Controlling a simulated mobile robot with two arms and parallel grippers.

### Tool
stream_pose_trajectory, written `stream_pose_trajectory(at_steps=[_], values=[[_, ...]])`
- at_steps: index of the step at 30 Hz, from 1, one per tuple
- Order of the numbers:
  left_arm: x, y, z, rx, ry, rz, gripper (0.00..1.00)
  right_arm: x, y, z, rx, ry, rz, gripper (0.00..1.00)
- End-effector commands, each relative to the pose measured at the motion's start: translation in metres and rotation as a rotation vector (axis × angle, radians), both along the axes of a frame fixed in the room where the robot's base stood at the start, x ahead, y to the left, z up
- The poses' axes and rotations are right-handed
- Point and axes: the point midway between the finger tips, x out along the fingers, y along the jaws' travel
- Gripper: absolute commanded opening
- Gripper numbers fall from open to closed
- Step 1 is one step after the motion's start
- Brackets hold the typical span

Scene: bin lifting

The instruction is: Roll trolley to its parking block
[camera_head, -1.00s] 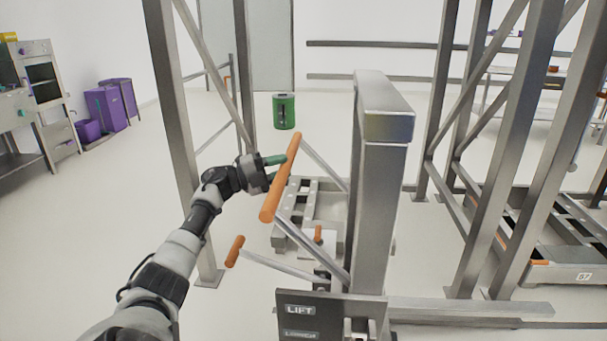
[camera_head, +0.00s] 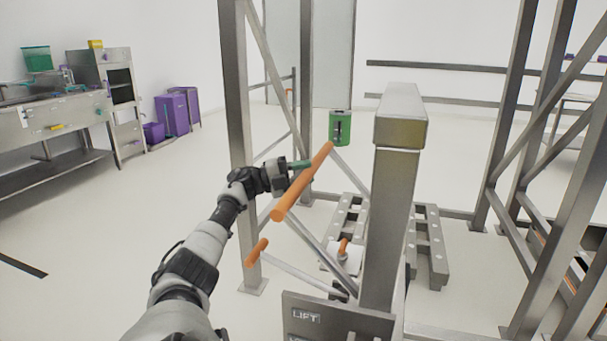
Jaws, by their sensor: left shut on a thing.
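The trolley appears to be the grey lift with a tall metal column (camera_head: 391,220), a dark "LIFT" panel (camera_head: 335,318) at its foot and a long orange handle bar (camera_head: 304,182). A shorter orange grip (camera_head: 256,253) sits lower left on a metal rod. My left gripper (camera_head: 291,174) is at the long orange bar, shut on it from the left; the bar partly hides the fingers. A green fingertip shows above the bar. My right gripper is out of view. I cannot pick out a parking block.
Metal rack posts stand close behind the lift (camera_head: 238,140) and to the right (camera_head: 508,130). A low grey studded frame (camera_head: 431,248) lies behind the column. A green canister (camera_head: 340,128) is further back. Purple bins (camera_head: 178,110) and a workbench (camera_head: 50,125) stand left. The left floor is open, with a dark stripe (camera_head: 22,265).

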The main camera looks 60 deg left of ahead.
Motion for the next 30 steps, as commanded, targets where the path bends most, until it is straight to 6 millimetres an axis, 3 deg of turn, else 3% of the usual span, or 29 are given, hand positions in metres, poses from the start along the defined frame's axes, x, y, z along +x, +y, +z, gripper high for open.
stream_pose_trajectory(at_steps=[1,3,4,9,20,30], values=[[-0.001,0.002,0.010,-0.001,-0.017,0.006,0.00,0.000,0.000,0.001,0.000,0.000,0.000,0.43],[-0.001,0.002,0.010,-0.001,-0.017,0.007,0.00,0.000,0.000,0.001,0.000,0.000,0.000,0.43],[-0.001,0.002,0.010,0.000,-0.018,0.007,0.33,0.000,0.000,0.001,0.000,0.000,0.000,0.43],[-0.001,0.002,0.008,0.001,-0.015,0.005,0.57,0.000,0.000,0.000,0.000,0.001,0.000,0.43],[-0.007,0.004,0.001,0.000,-0.004,0.005,0.57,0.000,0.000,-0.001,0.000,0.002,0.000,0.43],[-0.061,0.033,-0.010,0.002,-0.004,0.005,0.57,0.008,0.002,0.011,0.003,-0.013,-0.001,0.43]])
